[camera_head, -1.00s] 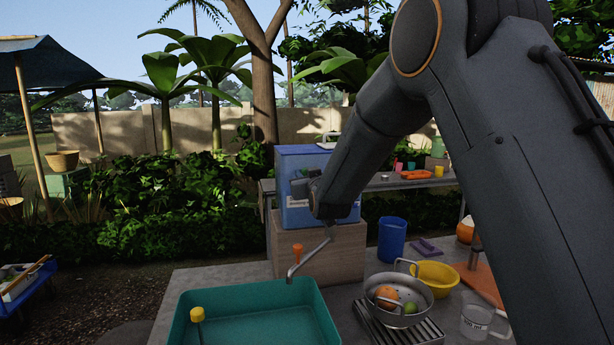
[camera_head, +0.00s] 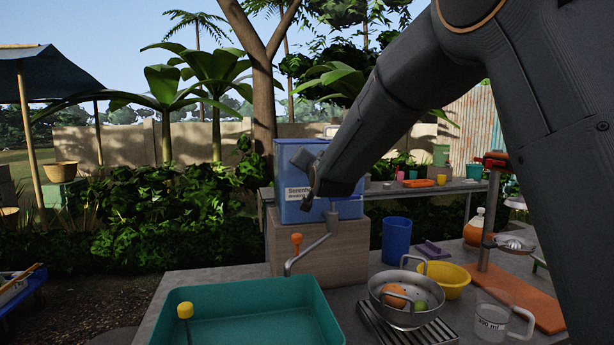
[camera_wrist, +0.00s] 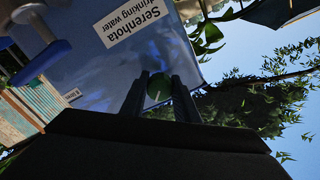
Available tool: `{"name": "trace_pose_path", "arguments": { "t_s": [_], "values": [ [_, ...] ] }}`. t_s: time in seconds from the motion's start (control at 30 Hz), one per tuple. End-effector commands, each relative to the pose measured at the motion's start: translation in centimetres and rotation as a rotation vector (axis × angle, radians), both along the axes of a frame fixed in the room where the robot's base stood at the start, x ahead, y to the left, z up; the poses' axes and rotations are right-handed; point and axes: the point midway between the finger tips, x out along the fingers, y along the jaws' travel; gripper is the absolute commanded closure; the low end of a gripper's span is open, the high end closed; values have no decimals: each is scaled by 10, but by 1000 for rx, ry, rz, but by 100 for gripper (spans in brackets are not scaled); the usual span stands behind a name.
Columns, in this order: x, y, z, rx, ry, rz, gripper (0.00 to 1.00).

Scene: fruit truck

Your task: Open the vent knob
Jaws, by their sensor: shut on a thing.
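The blue water tank (camera_head: 352,207) with a white "drinking water" label stands on a wooden block behind the sink. In the wrist view the tank (camera_wrist: 165,50) fills the upper middle. A small round green knob (camera_wrist: 159,89) sits between the two dark fingers of my gripper (camera_wrist: 160,77). My gripper is shut on this knob, in front of the tank's blue side. In the head view my gripper (camera_head: 304,161) is at the tank's upper front, and the knob is hidden there.
A metal spout (camera_head: 312,243) with an orange handle (camera_head: 296,240) reaches over the teal basin (camera_head: 240,297).

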Motion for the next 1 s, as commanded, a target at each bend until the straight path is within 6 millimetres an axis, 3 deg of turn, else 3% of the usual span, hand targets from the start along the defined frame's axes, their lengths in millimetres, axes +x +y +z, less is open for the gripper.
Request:
{"name": "trace_pose_path", "arguments": {
  "t_s": [0.6,1.0],
  "values": [
    [1,0,-4,537,153,1,95],
    [1,0,-3,735,213,0,95]
  ]
}}
